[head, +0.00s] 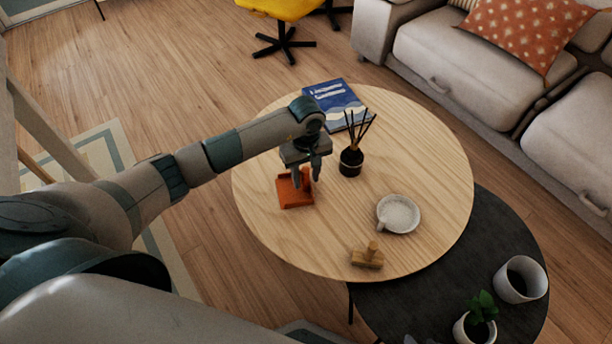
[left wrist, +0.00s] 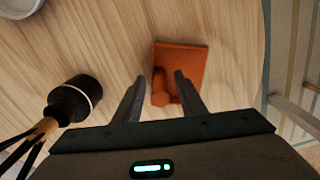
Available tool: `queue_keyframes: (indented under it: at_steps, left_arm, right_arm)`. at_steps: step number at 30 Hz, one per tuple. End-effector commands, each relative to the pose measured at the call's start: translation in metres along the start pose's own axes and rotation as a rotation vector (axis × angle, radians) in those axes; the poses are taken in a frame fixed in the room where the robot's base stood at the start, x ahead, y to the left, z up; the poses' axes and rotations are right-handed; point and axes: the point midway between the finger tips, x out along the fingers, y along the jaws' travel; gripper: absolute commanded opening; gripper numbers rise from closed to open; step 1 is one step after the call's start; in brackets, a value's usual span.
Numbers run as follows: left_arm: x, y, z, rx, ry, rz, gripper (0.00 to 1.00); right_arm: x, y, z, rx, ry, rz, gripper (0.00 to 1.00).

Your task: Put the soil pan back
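The soil pan, which I take to be the small orange square pan (head: 296,192), lies on the round wooden table near its left edge. It also shows in the left wrist view (left wrist: 188,62), with a short rounded handle pointing towards my gripper. My left gripper (head: 305,180) is above the pan, pointing down. In the left wrist view my left gripper (left wrist: 159,76) is open, its two fingers apart on either side of the handle. I cannot tell whether they touch it. My right gripper is not in view.
On the wooden table (head: 260,235) are a black reed diffuser (head: 350,162), blue book (head: 337,104), pale round dish (head: 399,213) and small wooden object (head: 367,256). A lower dark table (head: 400,305) holds a white pot (head: 520,280) and potted plant (head: 477,322). A sofa (head: 480,60) stands behind.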

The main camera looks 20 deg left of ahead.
Motion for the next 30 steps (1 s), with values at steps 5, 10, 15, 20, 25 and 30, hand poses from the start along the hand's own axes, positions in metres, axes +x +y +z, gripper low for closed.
queue_keyframes:
  at_steps: [5,10,15,20,25,30]
  left_arm:
    - [-0.006,0.0,-0.001,0.0,0.001,0.002,0.37]
    - [-0.026,0.001,-0.001,0.001,0.002,0.002,0.37]
    - [-0.055,0.0,-0.002,0.002,0.004,0.002,0.37]
    - [-0.084,0.0,-0.002,0.0,0.004,0.002,0.37]
    - [-0.108,0.001,-0.001,0.0,0.002,0.001,0.37]
    - [-0.12,0.0,0.0,0.0,0.0,0.001,0.37]
  right_arm:
    - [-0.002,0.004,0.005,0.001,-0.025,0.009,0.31]
    - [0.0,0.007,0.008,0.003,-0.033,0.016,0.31]
    - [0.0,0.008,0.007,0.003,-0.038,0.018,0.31]
    - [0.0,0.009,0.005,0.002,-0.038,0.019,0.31]
    - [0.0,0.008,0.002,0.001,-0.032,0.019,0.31]
    - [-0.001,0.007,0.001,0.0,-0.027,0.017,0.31]
